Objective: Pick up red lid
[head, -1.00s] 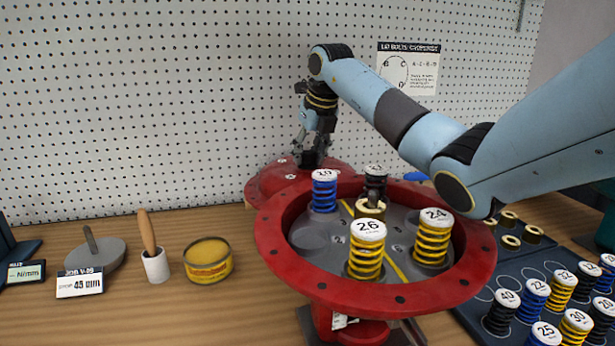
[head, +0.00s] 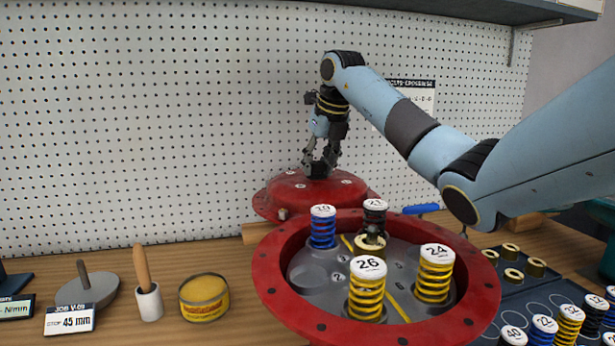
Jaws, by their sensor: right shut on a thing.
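The red lid (head: 345,188) is a domed, flanged disc with bolt holes, behind the open valve housing. My right gripper (head: 318,170) points down and is shut on the dark knob at the top of the red lid. The lid's underside is hidden, so I cannot tell whether it is clear of the table. My left gripper is not in view.
A grey disc with a rod (head: 100,286), a white pot with a wooden handle (head: 149,303) and a yellow tin (head: 203,297) stand left. A spring tray (head: 510,305) lies right. A pegboard (head: 150,120) rises behind, with a shelf (head: 470,8) above.

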